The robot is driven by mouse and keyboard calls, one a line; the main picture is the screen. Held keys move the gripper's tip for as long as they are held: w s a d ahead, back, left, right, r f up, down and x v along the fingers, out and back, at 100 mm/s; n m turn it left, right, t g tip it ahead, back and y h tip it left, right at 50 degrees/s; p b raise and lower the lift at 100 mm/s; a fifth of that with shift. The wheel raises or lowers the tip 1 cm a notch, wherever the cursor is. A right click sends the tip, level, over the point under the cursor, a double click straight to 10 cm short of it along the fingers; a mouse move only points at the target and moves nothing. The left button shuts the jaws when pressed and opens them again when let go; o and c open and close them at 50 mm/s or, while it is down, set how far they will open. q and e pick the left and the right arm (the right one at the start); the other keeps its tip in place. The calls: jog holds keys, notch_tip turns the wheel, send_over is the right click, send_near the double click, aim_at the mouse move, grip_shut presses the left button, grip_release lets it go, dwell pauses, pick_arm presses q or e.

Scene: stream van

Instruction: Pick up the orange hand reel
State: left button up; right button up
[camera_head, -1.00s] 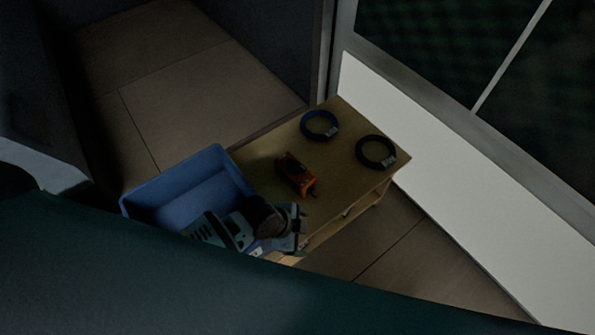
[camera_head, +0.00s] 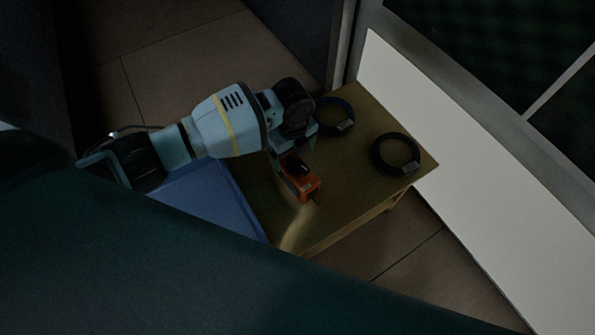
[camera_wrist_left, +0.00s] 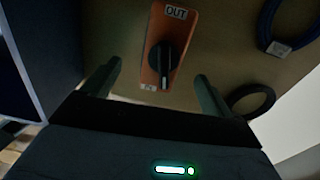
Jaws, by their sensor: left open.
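The orange hand reel (camera_head: 302,183) lies on the wooden table, with a black knob on top. In the left wrist view the reel (camera_wrist_left: 177,25) shows an "OUT" label at its far end, and its black knob faces the camera. My left gripper (camera_head: 294,166) is open above the reel, its arm reaching in from the left. In the left wrist view the fingers (camera_wrist_left: 158,80) stand apart, one to each side of the near part of the reel. The far end of the reel is partly hidden by the gripper in the head view. My right gripper is not in view.
A blue coiled cable (camera_head: 334,117) and a black coiled cable (camera_head: 395,154) lie on the wooden table (camera_head: 358,190) beyond the reel. A blue crate (camera_head: 236,203) stands at the table's left, beneath my left arm. A white wall panel (camera_head: 450,130) borders the right.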

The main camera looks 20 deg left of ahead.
aim_at(296, 162)
pick_arm(q)
jog(key=shift+s+f, duration=0.1)
jog(key=shift+f, duration=1.3)
jog(key=f, duration=0.1)
jog(key=f+b, duration=0.1)
jog(key=f, duration=0.2)
jog(key=shift+w+d+f+b, duration=0.2)
jog(key=shift+w+d+b, duration=0.1)
jog(key=shift+b, duration=0.05)
jog(key=shift+f, duration=0.2)
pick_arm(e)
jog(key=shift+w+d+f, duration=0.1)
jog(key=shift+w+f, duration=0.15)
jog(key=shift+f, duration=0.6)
pick_arm(q)
jog(key=shift+c, duration=0.2)
jog(key=c, duration=1.4)
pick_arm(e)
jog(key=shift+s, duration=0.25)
